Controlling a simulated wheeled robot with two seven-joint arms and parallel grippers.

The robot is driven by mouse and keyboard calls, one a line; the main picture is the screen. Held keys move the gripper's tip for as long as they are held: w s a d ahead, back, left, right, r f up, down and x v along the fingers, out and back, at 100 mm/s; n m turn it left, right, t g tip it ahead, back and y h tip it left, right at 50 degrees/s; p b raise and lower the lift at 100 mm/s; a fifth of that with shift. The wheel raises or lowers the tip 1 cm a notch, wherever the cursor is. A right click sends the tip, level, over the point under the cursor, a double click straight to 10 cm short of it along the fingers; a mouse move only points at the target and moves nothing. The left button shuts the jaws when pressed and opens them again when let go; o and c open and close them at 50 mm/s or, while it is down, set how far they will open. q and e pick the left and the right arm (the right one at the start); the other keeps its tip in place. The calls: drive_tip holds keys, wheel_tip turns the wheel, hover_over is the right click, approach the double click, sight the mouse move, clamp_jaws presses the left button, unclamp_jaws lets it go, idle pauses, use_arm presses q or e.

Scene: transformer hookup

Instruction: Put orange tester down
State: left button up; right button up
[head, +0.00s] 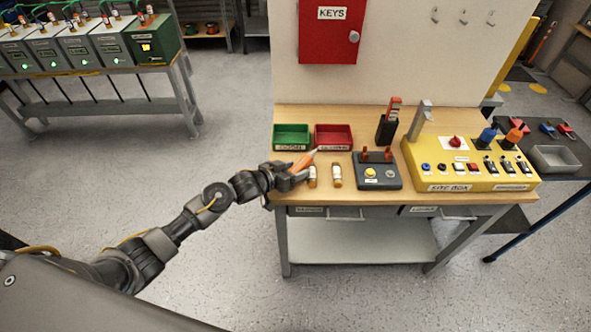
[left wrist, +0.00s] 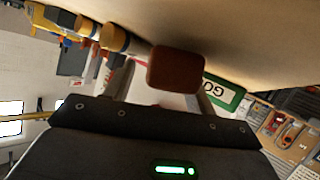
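My left gripper (head: 291,177) is at the front left edge of the wooden bench and is shut on the orange tester (head: 304,160). The tester is tilted, its tip pointing up and right toward the red tray. In the left wrist view, the reddish-brown end of the tester (left wrist: 175,70) shows between the two fingers (left wrist: 165,92). The tester appears just above the bench top; I cannot tell whether it touches. My right gripper is not in view.
A green tray (head: 291,134) and red tray (head: 333,134) lie behind.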

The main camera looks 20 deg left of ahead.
sight(306, 160)
use_arm(q)
clamp_jaws()
drive_tip(key=shift+r, duration=0.1)
drive_tip(key=shift+r, duration=0.25)
wheel_tip(306, 160, up, 2)
drive_tip(key=shift+r+b, duration=0.15)
drive_tip(key=shift+b, duration=0.55)
drive_tip(key=s+r, duration=0.1)
drive_tip(key=r, duration=0.1)
drive_tip(key=s+a+r, duration=0.1)
drive_tip(key=s+r, duration=0.1)
drive_tip(key=s+a+r, duration=0.1)
drive_tip(key=r, duration=0.1)
drive_tip(key=shift+s, duration=0.2)
drive_tip(key=d+v, duration=0.1)
drive_tip(key=v, duration=0.9)
drive_tip(key=shift+s+d+r, duration=0.2)
drive_tip(key=shift+s+d, duration=0.05)
drive_tip(key=shift+s, duration=0.05)
